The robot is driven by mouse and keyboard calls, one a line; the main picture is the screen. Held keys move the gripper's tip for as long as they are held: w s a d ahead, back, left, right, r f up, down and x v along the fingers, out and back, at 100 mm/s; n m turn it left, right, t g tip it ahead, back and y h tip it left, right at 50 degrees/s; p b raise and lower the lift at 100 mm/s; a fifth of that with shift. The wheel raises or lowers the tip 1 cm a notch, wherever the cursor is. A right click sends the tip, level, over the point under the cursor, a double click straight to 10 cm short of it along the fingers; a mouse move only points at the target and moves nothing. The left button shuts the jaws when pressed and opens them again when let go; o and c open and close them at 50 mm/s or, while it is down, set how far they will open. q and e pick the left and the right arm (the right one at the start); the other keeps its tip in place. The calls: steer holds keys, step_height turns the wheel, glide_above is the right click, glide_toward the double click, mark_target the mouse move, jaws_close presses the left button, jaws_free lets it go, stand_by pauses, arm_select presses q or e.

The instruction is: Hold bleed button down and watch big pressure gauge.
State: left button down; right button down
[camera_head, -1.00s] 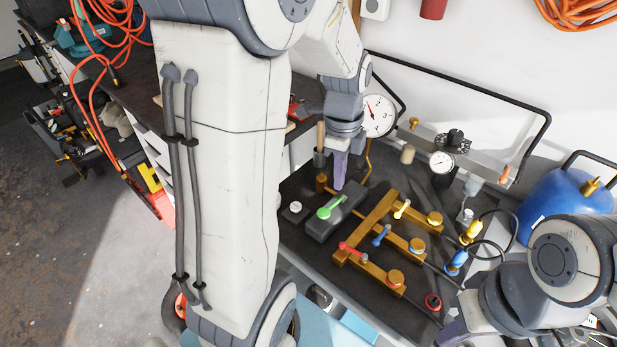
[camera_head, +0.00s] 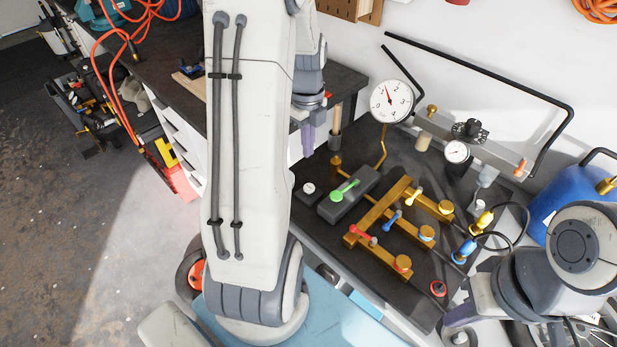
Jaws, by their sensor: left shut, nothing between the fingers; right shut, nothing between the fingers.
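The big pressure gauge (camera_head: 391,101) stands at the back of the bench panel, its white dial facing me and its needle pointing up and slightly left, between 1 and 2. A small white round button (camera_head: 309,188) sits on a dark block left of the green lever (camera_head: 344,190). A red round button (camera_head: 438,288) is at the panel's front right. I cannot tell which is the bleed button. My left gripper (camera_head: 308,140) is shut and empty, above the panel's back left, apart from both. My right gripper (camera_head: 460,315) is shut and empty near the front right edge.
Brass manifold bars (camera_head: 376,213) with red, blue and yellow levers fill the panel's middle. A smaller gauge (camera_head: 456,152) and a black knob (camera_head: 468,130) are behind them. A wooden-handled tool (camera_head: 335,122) stands beside my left gripper. A blue tank (camera_head: 565,205) is at right.

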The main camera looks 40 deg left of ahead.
mark_target(309, 188)
arm_select(q)
steer(key=f, duration=0.5)
steer(key=f+p, duration=0.1)
steer(key=f, duration=0.5)
steer(key=shift+s+d+f, duration=0.15)
steer(key=shift+d+f, duration=0.05)
steer(key=shift+f, duration=0.1)
step_height(309, 188, down, 2)
steer(key=shift+b, duration=0.7)
steer(key=shift+s+d, duration=0.15)
steer(key=shift+s, duration=0.1)
stand_by(3.4)
